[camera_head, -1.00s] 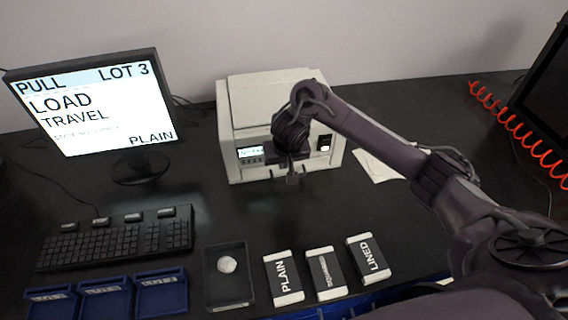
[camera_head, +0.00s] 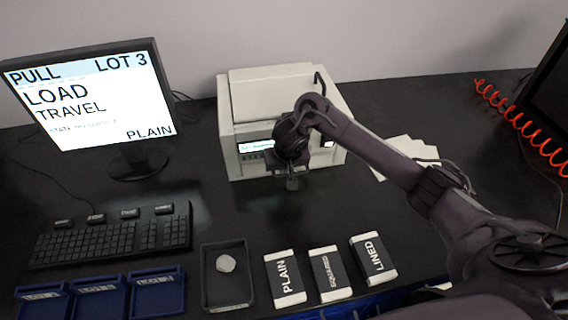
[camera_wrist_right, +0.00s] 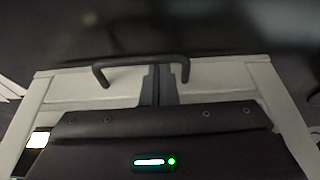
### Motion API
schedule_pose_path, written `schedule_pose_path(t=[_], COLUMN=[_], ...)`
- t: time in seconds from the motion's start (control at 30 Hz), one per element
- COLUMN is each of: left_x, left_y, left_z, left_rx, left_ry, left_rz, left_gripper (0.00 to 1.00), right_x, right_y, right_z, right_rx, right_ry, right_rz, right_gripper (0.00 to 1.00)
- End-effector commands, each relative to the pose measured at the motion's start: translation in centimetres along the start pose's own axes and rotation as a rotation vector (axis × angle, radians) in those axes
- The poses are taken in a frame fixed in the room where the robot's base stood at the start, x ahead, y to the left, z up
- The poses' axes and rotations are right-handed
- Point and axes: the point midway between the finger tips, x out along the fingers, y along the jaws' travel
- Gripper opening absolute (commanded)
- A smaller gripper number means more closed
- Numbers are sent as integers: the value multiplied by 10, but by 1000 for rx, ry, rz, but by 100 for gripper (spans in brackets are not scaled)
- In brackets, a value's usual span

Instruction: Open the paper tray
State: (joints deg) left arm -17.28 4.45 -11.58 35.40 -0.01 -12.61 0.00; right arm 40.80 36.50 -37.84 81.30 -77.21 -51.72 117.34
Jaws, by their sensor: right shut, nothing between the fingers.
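The off-white machine (camera_head: 238,105) stands at the back middle of the dark table, with a small lit display on its front. A dark curved handle (camera_head: 320,80) shows at its upper right. In the right wrist view, a dark bar handle (camera_wrist_right: 140,61) runs across a pale panel (camera_wrist_right: 70,92). I cannot tell which part is the paper tray; my arm hides much of the machine's front. My right gripper (camera_head: 291,184) is in front of the machine, pointing down, shut and empty. Its fingers (camera_wrist_right: 160,78) overlap the handle in the wrist view; contact is unclear. My left gripper is out of view.
White sheets (camera_head: 408,150) lie right of the machine. A monitor (camera_head: 95,100) and keyboard (camera_head: 110,238) are at left. Blue trays (camera_head: 158,294), a dark tray (camera_head: 226,289) and labelled packs (camera_head: 285,278) line the front. A red coiled cord (camera_head: 515,120) is at right.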

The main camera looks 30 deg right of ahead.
Motion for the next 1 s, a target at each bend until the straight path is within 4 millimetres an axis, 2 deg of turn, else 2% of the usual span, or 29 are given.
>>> schedule_pose_path(t=[0.03, 0.1, 0.27, 0.5, 0.7, 1.0], left_x=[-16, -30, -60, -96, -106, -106], left_y=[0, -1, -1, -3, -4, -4], left_z=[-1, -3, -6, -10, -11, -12], left_rx=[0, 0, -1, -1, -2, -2], left_ry=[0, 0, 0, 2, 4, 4], left_rz=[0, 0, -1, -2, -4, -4], left_gripper=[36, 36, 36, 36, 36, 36], right_x=[-9, -14, -24, -42, -49, -48], right_y=[1, 1, 1, 0, -1, -1], right_z=[5, 15, 42, 96, 124, 128], right_rx=[-3, -4, -5, -5, -3, -2], right_ry=[-5, -6, -8, -9, -5, -3], right_rz=[2, 3, 3, 4, 2, 2], right_gripper=[0, 0, 0, 0, 0, 0])
